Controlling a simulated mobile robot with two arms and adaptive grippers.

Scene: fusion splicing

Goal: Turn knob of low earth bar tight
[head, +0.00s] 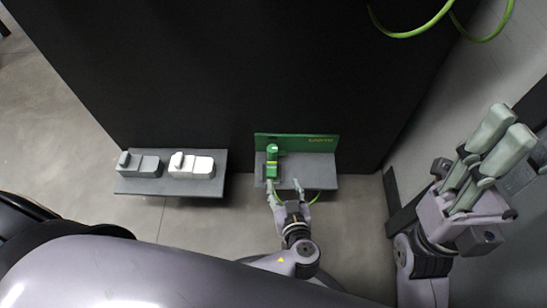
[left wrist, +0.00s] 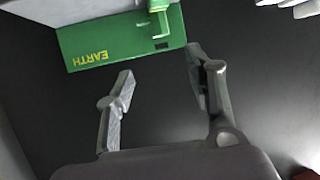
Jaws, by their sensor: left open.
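The low earth bar (head: 315,143) is a green plate with yellow lettering, upright at the back of a grey shelf. In the left wrist view the green plate (left wrist: 120,48) reads EARTH upside down. A green knob-like part (head: 272,150) stands at its left; in the left wrist view this part (left wrist: 160,8) is cut off by the top edge. My left gripper (head: 284,186) is at the shelf's front, its fingers apart and empty. In the left wrist view its fingertips (left wrist: 161,64) point toward the plate without visible contact. My right gripper (head: 503,126) is raised at the right, away from the bar.
A second grey shelf (head: 220,190) to the left carries a grey device (head: 140,165) and a white device (head: 192,166). A dark panel (head: 240,70) stands behind both shelves. A green cable (head: 410,34) hangs at the top right. Another thin green cable lies near my left gripper.

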